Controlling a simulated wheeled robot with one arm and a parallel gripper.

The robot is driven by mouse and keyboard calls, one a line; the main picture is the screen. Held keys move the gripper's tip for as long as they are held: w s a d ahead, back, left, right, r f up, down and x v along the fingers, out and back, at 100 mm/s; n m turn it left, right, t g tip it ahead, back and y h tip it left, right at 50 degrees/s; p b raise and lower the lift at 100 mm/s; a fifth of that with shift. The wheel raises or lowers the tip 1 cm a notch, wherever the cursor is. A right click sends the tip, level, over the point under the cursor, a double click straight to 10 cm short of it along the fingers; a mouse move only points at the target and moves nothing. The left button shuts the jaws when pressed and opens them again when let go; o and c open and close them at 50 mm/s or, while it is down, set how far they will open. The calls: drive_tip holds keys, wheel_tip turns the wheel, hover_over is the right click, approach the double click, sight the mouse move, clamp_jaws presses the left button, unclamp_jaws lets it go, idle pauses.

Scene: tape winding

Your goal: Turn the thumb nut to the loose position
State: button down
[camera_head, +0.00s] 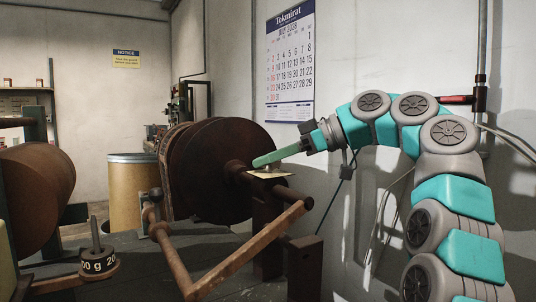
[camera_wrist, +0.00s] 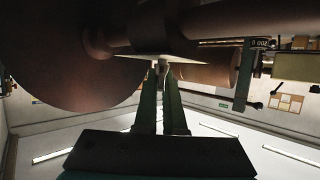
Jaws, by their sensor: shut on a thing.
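My gripper (camera_head: 280,154) reaches in from the right, its long green fingers pointing left at the axle end of the large dark spool (camera_head: 215,170). Its tips are just above a small pale plate (camera_head: 268,174) on top of a dark upright post. In the wrist view, the two fingers (camera_wrist: 164,66) come close together right at the pale plate (camera_wrist: 145,53), shut on a small part there, which I take to be the thumb nut. The nut is almost wholly hidden between the fingertips, so its turn angle cannot be read.
A rusty bar frame (camera_head: 245,262) stands in front of the post. Another brown roll (camera_head: 35,195) is at the left, with a weight stack (camera_head: 98,262) beside it. A tan drum (camera_head: 132,195) stands behind. The wall with a calendar (camera_head: 290,65) is close behind my arm.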

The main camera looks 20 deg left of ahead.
drive_tip(key=c, duration=1)
unclamp_jaws()
